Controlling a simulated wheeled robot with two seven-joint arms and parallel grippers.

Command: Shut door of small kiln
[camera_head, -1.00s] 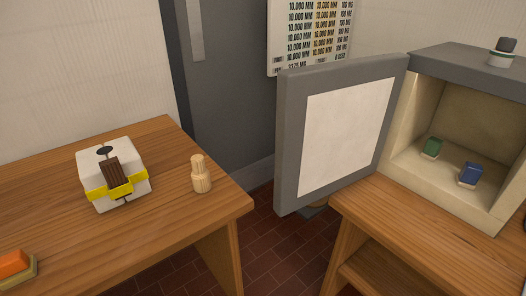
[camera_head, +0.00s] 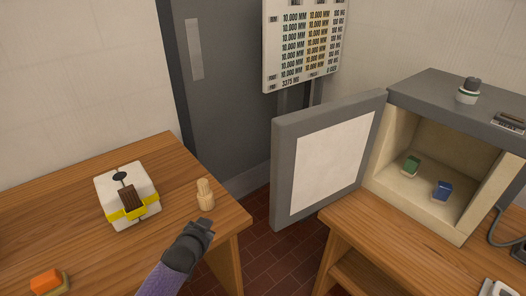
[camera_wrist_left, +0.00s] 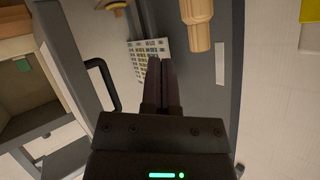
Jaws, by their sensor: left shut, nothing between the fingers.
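The small kiln (camera_head: 421,92) stands on a wooden table at the right, its front open. Its door (camera_head: 279,172), grey with a pale inner panel, is swung wide open to the left of the chamber. A green block (camera_head: 411,165) and a blue block (camera_head: 442,190) sit inside. My left gripper (camera_head: 205,228) is shut and empty, over the right edge of the left table, left of the door and apart from it. In the left wrist view its fingers (camera_wrist_left: 161,62) are together, and a dark door handle (camera_wrist_left: 104,84) shows to their left. My right gripper is not in view.
The left table (camera_head: 84,176) holds a white block-shaped item with a yellow band (camera_head: 143,206), a small wooden peg figure (camera_head: 205,194) close to my gripper, and an orange item (camera_head: 47,281). A gap with red floor tiles (camera_head: 281,262) separates the tables.

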